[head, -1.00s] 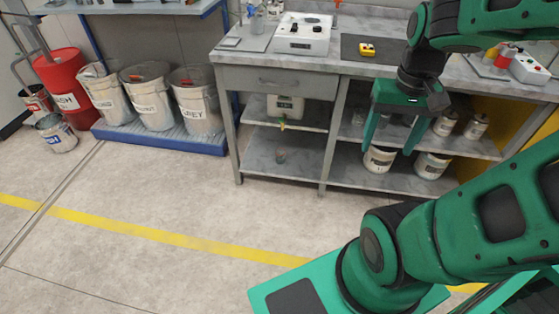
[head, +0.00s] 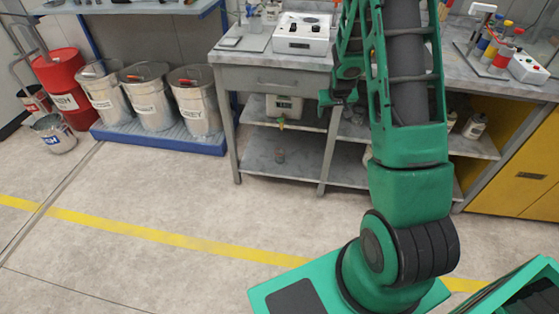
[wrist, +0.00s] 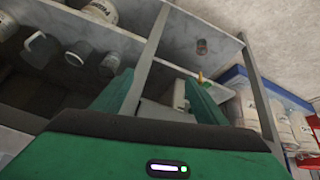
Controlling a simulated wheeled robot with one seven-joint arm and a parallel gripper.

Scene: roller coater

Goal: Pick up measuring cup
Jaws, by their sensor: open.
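A grey handled vessel (wrist: 38,50) is at the upper left of the wrist view. I cannot tell which is the measuring cup. My gripper (wrist: 158,95) is open, its two green fingers apart with nothing held between them. In the head view it is at the bench front (head: 340,97), partly hidden by my arm, above and right of the small vessel.
A white container with a brass tap (head: 284,106) stands on the upper left shelf. A grey shelf post (head: 328,150) divides the bays. Labelled buckets (head: 151,97) stand on a blue platform at left. The floor before the bench is clear.

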